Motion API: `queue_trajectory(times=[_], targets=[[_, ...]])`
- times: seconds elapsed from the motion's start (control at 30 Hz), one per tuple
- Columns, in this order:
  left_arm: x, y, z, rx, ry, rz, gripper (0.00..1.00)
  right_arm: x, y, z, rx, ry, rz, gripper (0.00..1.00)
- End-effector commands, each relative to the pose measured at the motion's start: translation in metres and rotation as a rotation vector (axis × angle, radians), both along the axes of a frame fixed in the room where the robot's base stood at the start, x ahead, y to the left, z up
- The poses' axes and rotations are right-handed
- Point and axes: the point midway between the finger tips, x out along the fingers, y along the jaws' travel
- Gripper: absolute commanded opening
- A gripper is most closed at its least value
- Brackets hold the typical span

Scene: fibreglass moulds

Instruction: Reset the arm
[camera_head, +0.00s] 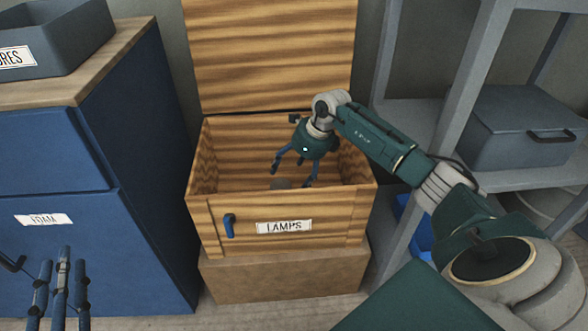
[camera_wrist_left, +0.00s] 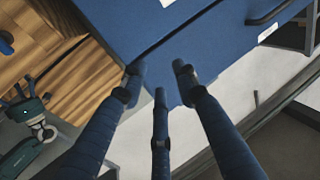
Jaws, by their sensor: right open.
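My right gripper (camera_head: 292,174) hangs inside the open wooden box labelled LAMPS (camera_head: 340,222), its fingers spread and pointing down, with nothing between them. My left gripper (camera_head: 61,275) is at the lower left in the head view, in front of the blue cabinet. In the left wrist view its fingers (camera_wrist_left: 158,80) stand apart and hold nothing.
The box's raised lid (camera_head: 268,50) leans at the back wall. The blue cabinet (camera_head: 150,170), labelled FOAM, stands left with a grey bin (camera_head: 60,45) on top. A grey shelf rack (camera_head: 415,115) with a lidded grey case (camera_head: 515,125) stands right, near my right arm.

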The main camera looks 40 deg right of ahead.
Motion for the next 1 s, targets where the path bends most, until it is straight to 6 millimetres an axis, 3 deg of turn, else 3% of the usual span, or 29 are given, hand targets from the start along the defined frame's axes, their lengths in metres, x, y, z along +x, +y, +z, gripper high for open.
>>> queue_trajectory(times=[0.2, 0.77, 0.87, 0.97, 1.0], targets=[[0.0, 0.002, -0.012, 0.013, 0.052, 0.003, 0.3, 0.0, -0.001, 0.003, 0.0, 0.0, 0.0, 0.77], [0.002, 0.001, -0.015, 0.016, 0.063, 0.003, 0.3, 0.0, -0.001, 0.008, 0.0, -0.001, 0.0, 0.77], [0.009, 0.0, -0.032, 0.032, 0.124, 0.004, 0.3, 0.0, -0.001, 0.029, 0.0, -0.001, 0.0, 0.77], [0.017, 0.0, -0.074, 0.063, 0.249, 0.007, 0.3, 0.0, -0.001, 0.066, 0.0, -0.002, 0.0, 0.77], [0.017, 0.001, -0.097, 0.078, 0.312, 0.008, 0.3, 0.0, -0.001, 0.084, 0.0, -0.002, 0.0, 0.77]])
